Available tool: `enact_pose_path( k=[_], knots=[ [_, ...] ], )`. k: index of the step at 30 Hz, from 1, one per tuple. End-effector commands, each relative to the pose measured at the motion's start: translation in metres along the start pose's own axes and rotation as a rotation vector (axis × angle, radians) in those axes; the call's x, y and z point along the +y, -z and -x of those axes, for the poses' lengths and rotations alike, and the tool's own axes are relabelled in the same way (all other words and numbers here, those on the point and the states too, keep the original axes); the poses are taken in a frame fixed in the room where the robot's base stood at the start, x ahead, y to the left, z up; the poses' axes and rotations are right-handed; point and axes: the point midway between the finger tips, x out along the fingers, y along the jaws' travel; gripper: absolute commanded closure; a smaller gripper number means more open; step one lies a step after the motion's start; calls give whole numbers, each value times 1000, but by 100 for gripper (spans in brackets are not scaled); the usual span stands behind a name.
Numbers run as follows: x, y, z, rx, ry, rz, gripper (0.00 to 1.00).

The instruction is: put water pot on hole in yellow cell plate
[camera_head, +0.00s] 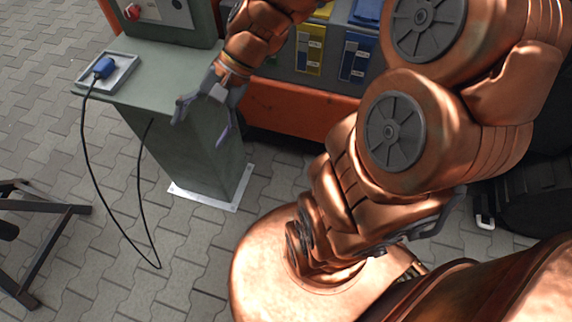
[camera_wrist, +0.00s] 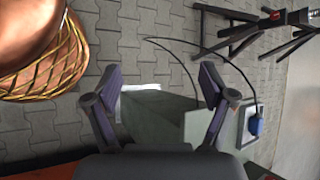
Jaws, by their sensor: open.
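My gripper (camera_head: 203,122) is open, with nothing between its fingers, in front of the grey-green pedestal. The wrist view shows its two fingers spread apart (camera_wrist: 161,84), with the pedestal (camera_wrist: 165,113) behind them. A yellow panel (camera_head: 310,48) sits on the front of the orange-framed unit, to the right of my gripper and apart from it. Part of another yellow surface (camera_head: 323,10) shows above it at the top edge. My arm hides part of this area, and I cannot make out a hole. I cannot identify a water pot in either view.
A blue plug (camera_head: 104,67) sits on a small pale tray (camera_head: 122,80) on the pedestal (camera_head: 187,130); its black cable (camera_head: 120,232) hangs to the floor. A dark metal frame (camera_head: 45,255) stands lower left.

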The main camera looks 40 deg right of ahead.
Motion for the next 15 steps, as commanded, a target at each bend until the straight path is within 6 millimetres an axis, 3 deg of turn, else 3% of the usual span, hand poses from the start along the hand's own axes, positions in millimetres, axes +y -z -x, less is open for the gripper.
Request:
enact_pose_path(
  k=[3, 6, 12, 15],
  knots=[
    [38, -33, -13, 5, -208, 172, 17],
    [73, -51, -13, 13, -376, 304, 17],
    [132, -67, 7, 35, -657, 515, 17],
    [150, -68, 19, 43, -745, 576, 17]
  ],
)
